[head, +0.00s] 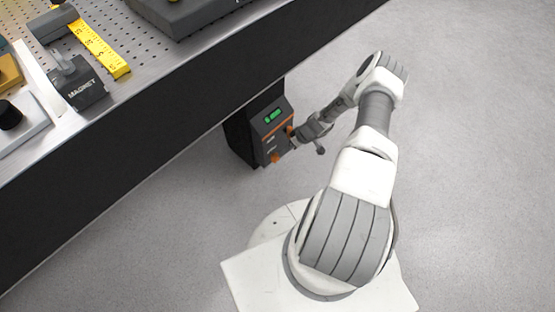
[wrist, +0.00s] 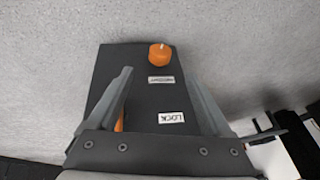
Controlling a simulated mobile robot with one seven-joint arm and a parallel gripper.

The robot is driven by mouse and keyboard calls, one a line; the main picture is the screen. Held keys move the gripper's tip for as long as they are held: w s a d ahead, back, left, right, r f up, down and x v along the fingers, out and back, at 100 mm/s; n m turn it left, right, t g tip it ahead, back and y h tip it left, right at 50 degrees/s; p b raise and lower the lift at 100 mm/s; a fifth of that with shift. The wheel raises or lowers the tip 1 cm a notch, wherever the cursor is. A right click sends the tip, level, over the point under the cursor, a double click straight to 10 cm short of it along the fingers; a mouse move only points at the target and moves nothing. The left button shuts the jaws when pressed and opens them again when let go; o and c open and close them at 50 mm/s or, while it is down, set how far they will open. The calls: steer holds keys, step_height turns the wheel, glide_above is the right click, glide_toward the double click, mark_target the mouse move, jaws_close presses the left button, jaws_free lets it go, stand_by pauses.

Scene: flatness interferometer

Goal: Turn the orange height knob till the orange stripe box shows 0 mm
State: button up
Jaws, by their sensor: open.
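The dark control box (head: 262,142) with orange stripes stands under the table edge in the head view. Its green display (head: 273,116) is lit, but its digits are too small to read. In the wrist view an orange knob (wrist: 160,54) sits near the far end of the dark panel (wrist: 147,100), beside a small white label. A LOCK label (wrist: 171,117) is nearer. My gripper (wrist: 157,74) is open, with its fingers spread over the panel and the orange knob just beyond the tips. No contact shows. In the head view my gripper (head: 294,137) is close to the box's right side.
Another orange part (wrist: 119,122) is partly hidden behind the left finger. The table (head: 190,90) overhangs the box; on it are a yellow tape measure (head: 103,50) and a block marked MAGNET (head: 80,90). The grey floor (head: 470,150) to the right is clear.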

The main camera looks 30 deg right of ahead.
mark_target(278, 158)
steer(key=b+x, duration=0.4)
steer(key=x, duration=0.7)
steer(key=shift+f, duration=0.1)
jaws_close()
steer(key=shift+h, duration=0.3)
